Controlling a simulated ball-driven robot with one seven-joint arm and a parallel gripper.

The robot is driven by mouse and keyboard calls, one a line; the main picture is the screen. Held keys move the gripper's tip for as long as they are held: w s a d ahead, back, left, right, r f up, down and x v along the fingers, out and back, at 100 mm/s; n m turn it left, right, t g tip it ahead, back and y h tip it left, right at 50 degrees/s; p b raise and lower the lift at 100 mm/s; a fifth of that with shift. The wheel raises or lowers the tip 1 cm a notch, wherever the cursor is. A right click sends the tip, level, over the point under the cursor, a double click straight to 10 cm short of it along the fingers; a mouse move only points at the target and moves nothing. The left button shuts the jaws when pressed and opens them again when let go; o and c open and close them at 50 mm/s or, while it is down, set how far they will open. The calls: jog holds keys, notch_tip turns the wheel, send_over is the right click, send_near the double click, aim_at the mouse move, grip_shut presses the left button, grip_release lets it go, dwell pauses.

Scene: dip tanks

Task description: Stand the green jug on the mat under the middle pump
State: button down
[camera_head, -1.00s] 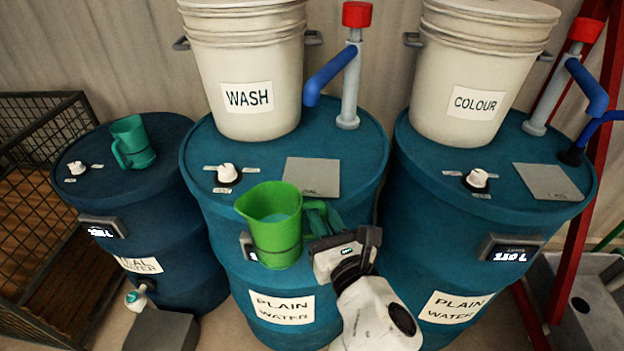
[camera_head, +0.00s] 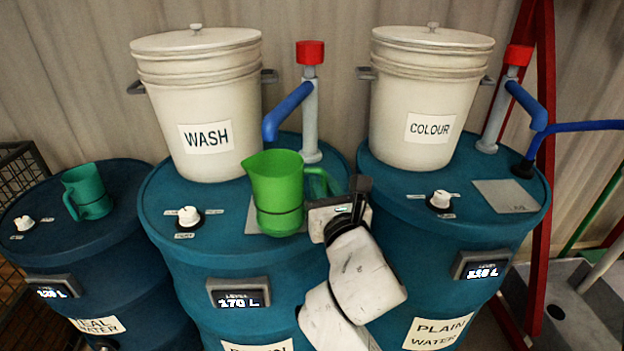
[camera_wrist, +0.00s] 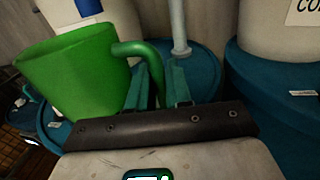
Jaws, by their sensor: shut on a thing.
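The green jug (camera_head: 276,195) is upright, held by its handle on its right side. My gripper (camera_head: 328,196) is shut on that handle; in the wrist view its fingers (camera_wrist: 163,85) close around the handle of the jug (camera_wrist: 75,75). The middle pump (camera_head: 310,105) has a red cap and a blue spout (camera_head: 287,110), just behind and above the jug's rim. I cannot tell the gap between jug and mat.
A white WASH bucket (camera_head: 198,105) stands on the middle drum, left of the pump. A white dial (camera_head: 188,216) is left of the jug. A COLOUR bucket (camera_head: 428,95) and another grey mat (camera_head: 505,197) are on the right drum. A teal jug (camera_head: 87,191) stands on the left drum.

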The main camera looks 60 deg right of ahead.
jog(key=shift+w+d+f, duration=0.55)
jog(key=shift+w+d, duration=0.25)
jog(key=shift+w, duration=0.15)
jog(key=shift+w+d+f, duration=0.6)
jog(key=shift+w+d, duration=0.2)
jog(key=shift+w, duration=0.15)
jog(key=shift+w+d+f, duration=0.55)
jog(key=shift+w+d, duration=0.25)
jog(key=shift+w, duration=0.15)
jog(key=shift+f+b, duration=0.15)
jog(key=shift+b, duration=0.15)
jog(key=c, duration=1)
grip_release()
jog(key=shift+c, duration=0.2)
